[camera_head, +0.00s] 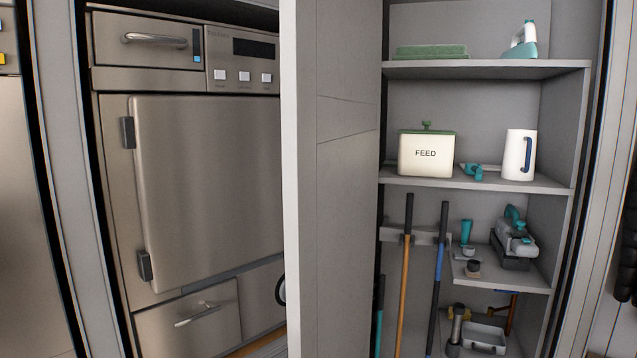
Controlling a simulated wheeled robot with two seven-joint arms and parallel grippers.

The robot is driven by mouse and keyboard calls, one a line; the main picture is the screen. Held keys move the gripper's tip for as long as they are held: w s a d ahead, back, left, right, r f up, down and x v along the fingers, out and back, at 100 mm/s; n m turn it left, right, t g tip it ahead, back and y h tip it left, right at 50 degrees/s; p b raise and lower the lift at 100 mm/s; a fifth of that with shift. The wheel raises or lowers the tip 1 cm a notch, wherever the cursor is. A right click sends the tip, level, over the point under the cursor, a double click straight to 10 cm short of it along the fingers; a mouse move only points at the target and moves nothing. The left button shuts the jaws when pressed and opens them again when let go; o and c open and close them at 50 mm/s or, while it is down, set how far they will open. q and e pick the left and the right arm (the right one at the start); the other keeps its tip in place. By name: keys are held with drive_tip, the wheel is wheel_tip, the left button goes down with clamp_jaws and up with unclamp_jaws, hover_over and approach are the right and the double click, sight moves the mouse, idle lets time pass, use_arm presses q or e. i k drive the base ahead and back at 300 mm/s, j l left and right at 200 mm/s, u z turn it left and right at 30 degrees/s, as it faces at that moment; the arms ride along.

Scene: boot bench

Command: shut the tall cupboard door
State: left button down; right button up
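The tall cupboard (566,195) stands at the right of the head view with its inside showing. Its tall grey door (340,180) stands open, hinged at the cupboard's left side and swung out towards me. I see the door's flat face and its pale front edge (292,180). No handle shows on the part of the door in view, and its top and bottom are cut off by the picture. Neither of my grippers is in view, and nothing touches the door.
Shelves hold a cream FEED tin (427,154), a white jug (518,155), a spray bottle (523,40) and a green pad (430,51). Long-handled tools (404,270) hang below, within the cupboard. A steel machine (205,190) stands left of the door.

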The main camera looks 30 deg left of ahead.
sight(332, 50)
drive_tip(key=j, duration=0.55)
drive_tip(key=k+j+z, duration=0.15)
drive_tip(key=j, duration=0.95)
